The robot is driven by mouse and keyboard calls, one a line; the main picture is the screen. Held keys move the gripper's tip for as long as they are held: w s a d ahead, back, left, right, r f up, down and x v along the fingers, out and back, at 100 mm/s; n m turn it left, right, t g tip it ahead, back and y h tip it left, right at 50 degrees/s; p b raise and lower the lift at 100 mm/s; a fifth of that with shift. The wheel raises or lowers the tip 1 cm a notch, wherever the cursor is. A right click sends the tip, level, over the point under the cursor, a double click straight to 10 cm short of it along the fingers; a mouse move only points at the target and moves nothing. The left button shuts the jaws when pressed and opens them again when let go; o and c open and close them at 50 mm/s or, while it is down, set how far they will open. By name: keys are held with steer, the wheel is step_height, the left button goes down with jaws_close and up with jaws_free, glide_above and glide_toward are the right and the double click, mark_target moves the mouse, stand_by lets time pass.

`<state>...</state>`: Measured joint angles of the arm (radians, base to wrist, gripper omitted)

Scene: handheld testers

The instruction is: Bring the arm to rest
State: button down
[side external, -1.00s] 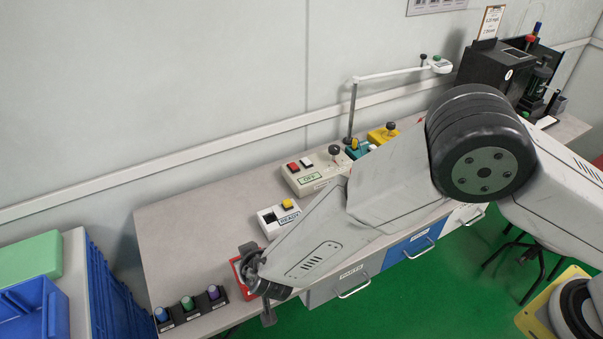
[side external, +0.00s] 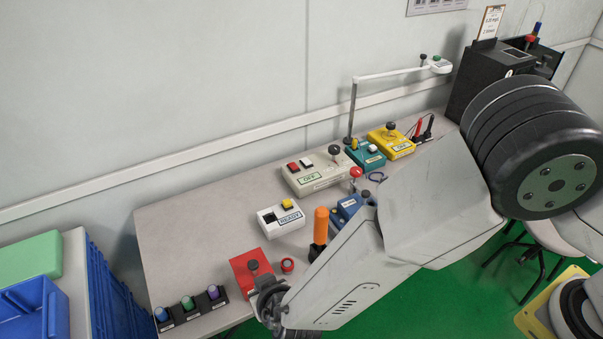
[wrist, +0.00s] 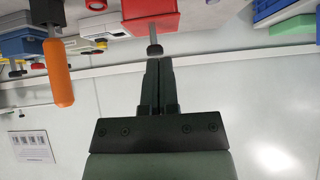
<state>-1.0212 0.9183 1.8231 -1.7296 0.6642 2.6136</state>
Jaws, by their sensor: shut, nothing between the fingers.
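My gripper (wrist: 157,75) shows in the wrist view with its two dark fingers together and nothing between them. In the wrist view the fingertips point toward a red box (wrist: 150,8) with a black knob (wrist: 154,48); I cannot tell the distance, but no contact is clear. In the side view my wrist is just in front of the red box (side external: 246,275), low in the picture, and partly covers it. The fingers are hard to make out there.
An orange upright handle (side external: 321,225) and a blue tester (side external: 350,207) stand near my forearm. The READY box (side external: 283,222), OFF box (side external: 318,172), teal (side external: 368,158) and yellow (side external: 393,142) testers are behind. A three-knob strip (side external: 190,308) is at left. The left table area is clear.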

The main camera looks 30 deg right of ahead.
steer(key=w+d+r+g+h, duration=0.1)
steer(key=d+r+g+h, duration=0.15)
steer(key=d, duration=0.75)
steer(key=d+r+g+h, duration=0.1)
steer(key=d+r+g, duration=0.15)
steer(key=d, duration=0.75)
steer(key=s+d+r+g+y, duration=0.1)
steer(key=s+d+r, duration=0.3)
steer(key=d, duration=0.4)
steer(key=s+d+r+y, duration=0.2)
steer(key=s+d+r, duration=0.2)
steer(key=d, duration=0.5)
steer(key=shift+g, duration=0.4)
